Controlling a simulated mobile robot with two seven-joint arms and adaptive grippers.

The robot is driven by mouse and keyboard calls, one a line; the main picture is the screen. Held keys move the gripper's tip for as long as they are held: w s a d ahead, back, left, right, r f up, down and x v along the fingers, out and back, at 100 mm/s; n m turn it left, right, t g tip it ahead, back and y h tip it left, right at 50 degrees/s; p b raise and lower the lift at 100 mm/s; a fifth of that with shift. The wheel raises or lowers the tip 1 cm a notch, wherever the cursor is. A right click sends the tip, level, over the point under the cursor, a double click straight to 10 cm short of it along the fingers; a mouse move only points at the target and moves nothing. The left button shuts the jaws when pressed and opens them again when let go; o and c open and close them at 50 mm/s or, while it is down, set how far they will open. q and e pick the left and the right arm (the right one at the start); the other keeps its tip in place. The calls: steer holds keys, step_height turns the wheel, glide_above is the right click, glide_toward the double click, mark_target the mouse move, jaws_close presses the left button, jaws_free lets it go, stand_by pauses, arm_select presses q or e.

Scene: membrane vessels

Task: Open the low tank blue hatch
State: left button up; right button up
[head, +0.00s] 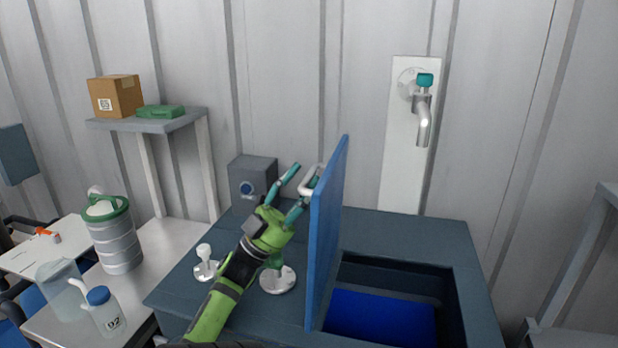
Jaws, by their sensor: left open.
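The blue hatch (329,230) stands upright, swung open on the left edge of the tank opening. A light metal handle (309,180) sticks out from its left face near the top. The low tank (400,222) is dark blue-grey, and its opening shows a bright blue inside (380,318). My left gripper (304,180) is open, with its teal fingers on either side of the handle or close by it; I cannot tell whether they touch it. My left arm reaches in from the bottom, left of the hatch. My right gripper is not in view.
A grey box with a blue button (252,181) stands at the tank's back left. A white knob (205,262) and a green-stemmed fitting (278,278) sit on the tank top. A tap (423,115) hangs on the wall behind. A metal canister (114,235) and bottle (104,311) stand left.

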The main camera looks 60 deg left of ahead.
arm_select(q)
steer(key=s+a, duration=0.1)
steer(key=s, duration=1.1)
steer(key=shift+s+f, duration=0.4)
steer(key=shift+f, duration=0.05)
